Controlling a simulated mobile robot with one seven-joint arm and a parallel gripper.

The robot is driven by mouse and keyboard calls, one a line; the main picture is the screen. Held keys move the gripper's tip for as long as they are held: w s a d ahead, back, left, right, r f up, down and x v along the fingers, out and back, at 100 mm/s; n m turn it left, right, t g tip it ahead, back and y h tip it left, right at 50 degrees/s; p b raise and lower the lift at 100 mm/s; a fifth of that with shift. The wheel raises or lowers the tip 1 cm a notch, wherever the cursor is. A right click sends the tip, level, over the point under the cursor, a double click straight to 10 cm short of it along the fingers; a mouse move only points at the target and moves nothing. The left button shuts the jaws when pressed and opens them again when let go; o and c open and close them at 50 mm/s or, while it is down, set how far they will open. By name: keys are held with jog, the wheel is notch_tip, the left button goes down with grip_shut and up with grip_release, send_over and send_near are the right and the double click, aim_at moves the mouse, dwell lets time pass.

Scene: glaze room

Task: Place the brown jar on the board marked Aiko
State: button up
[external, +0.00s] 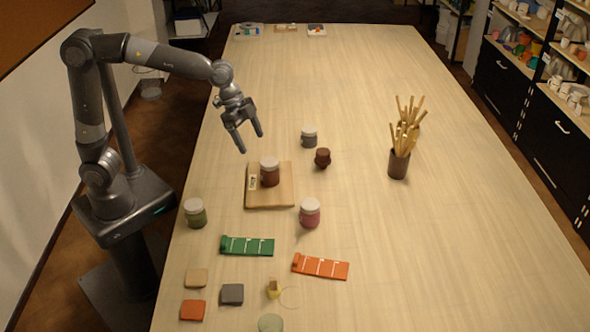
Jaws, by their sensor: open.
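A brown jar (270,174) with a pale lid stands upright on a square wooden board (270,198) on the table. The board has a small white label (252,183) at its left side; its writing is too small to read. My gripper (251,143) is open and empty, with its fingers pointing down, above and slightly left of the jar and apart from it.
A holder (399,165) with wooden tools stands right. Green (247,246) and orange (320,266) strips lie in front.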

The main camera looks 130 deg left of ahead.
jog(key=s+d+r+m, duration=0.1)
jog(key=s+d, duration=0.3)
jog(key=d, duration=1)
jog(key=s+d+r+m, duration=0.1)
jog(key=s+d, duration=0.2)
jog(key=d, duration=1)
jog(key=s+d+f+m+t+h, duration=0.1)
jog(key=s+d+f, duration=0.2)
jog(key=s+d, duration=0.4)
jog(key=shift+s+d, duration=0.25)
jog(key=shift+s, duration=0.2)
